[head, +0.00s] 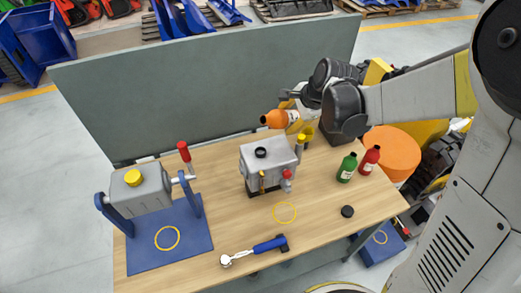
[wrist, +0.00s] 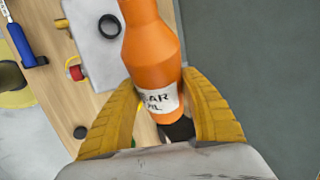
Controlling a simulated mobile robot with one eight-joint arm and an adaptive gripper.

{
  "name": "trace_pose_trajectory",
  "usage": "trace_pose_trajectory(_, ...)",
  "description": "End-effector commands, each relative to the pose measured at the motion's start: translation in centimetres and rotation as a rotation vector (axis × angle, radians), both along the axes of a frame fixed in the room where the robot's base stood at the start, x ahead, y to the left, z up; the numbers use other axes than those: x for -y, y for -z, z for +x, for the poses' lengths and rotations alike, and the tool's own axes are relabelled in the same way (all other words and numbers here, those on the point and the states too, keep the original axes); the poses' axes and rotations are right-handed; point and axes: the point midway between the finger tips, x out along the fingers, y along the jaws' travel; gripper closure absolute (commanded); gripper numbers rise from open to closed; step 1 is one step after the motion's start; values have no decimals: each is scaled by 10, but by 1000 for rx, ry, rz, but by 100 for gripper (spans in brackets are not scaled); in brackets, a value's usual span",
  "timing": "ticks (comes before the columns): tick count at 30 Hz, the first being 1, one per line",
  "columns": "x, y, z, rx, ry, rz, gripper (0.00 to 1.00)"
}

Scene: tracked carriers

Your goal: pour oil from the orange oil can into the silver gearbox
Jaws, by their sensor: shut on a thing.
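The orange oil can (head: 275,119) is tipped close to level in the head view, its narrow end pointing left. My gripper (head: 300,117) is shut on it, above and behind the silver gearbox (head: 262,176). In the wrist view the can (wrist: 152,50) lies between the two yellow fingers of my gripper (wrist: 160,100), with a white label partly readable. The gearbox (wrist: 92,45) shows left of the can there. Its black ring-shaped opening (head: 261,152) is on top. The can's mouth is cut off in the wrist view, and no stream of oil shows.
Green (head: 347,167) and red (head: 369,160) bottles stand on the right of the table. A crank unit (head: 146,192) stands on a blue base at left. A blue-handled ratchet (head: 255,249) and black cap (head: 347,211) lie in front. A grey panel (head: 200,85) rises behind.

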Motion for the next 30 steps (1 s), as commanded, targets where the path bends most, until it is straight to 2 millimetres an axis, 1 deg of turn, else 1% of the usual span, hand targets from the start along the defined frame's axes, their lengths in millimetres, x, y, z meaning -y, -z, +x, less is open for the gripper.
trace_pose_trajectory(30,2,3,1,43,0,-72,91)
